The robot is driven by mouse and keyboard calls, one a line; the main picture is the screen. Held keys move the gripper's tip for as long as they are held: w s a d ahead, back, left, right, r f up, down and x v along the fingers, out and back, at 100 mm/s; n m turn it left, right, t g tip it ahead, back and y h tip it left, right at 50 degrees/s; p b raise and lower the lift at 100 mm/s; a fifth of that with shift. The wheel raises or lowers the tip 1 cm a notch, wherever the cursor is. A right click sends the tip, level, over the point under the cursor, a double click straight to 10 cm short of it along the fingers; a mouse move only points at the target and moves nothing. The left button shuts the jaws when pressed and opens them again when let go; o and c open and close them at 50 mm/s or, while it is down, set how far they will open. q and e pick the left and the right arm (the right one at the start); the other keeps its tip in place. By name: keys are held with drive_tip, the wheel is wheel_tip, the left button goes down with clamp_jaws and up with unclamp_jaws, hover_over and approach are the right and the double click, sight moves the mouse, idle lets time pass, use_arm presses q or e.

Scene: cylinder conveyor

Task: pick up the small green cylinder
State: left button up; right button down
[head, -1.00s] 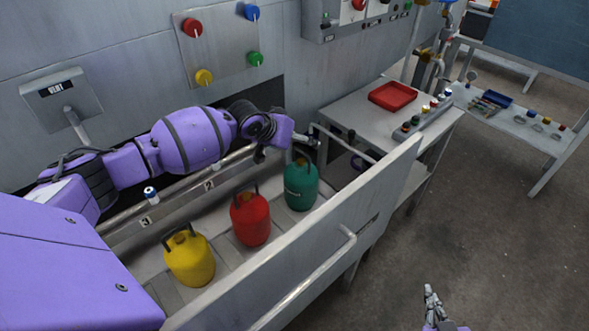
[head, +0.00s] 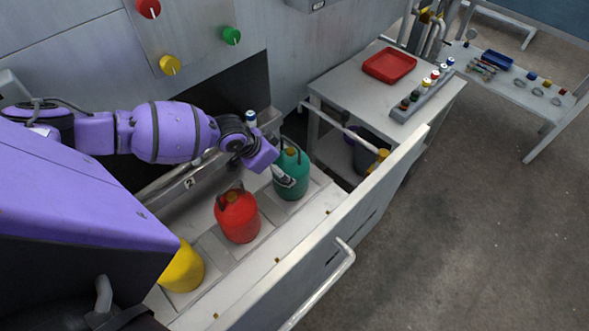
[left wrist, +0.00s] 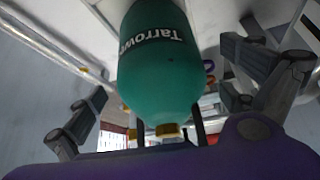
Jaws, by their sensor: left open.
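The small green cylinder (head: 295,187) stands upright at the far right end of the conveyor, with a dark handle and yellow valve on top. My left gripper (head: 285,179) is at its near left side and covers part of its body. In the left wrist view the green cylinder (left wrist: 160,65) appears upside down, with white lettering, between the spread fingers of my left gripper (left wrist: 165,85). Both fingers look apart from it; I cannot tell the exact gap. My right gripper is out of view.
A red cylinder (head: 238,217) and a yellow cylinder (head: 184,268) stand nearer on the conveyor. A grey side panel with a handle (head: 335,270) bounds it on the right. A side table (head: 345,90) holds a red tray (head: 390,64). Open floor lies at right.

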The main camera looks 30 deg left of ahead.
use_arm(q)
drive_tip(key=shift+b+x, duration=0.35)
drive_tip(key=shift+x, duration=0.6)
drive_tip(key=b+x, duration=0.2)
drive_tip(key=x, duration=0.1)
drive_tip(key=shift+w+d+f, duration=0.2)
drive_tip(key=shift+d+f, duration=0.05)
drive_tip(key=c, duration=1.6)
drive_tip(key=shift+w+r, duration=0.1)
drive_tip(key=shift+c, duration=1.1)
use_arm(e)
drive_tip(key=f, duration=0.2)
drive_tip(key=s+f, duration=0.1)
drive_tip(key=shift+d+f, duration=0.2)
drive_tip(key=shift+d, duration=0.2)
use_arm(q)
drive_tip(key=shift+r, duration=0.1)
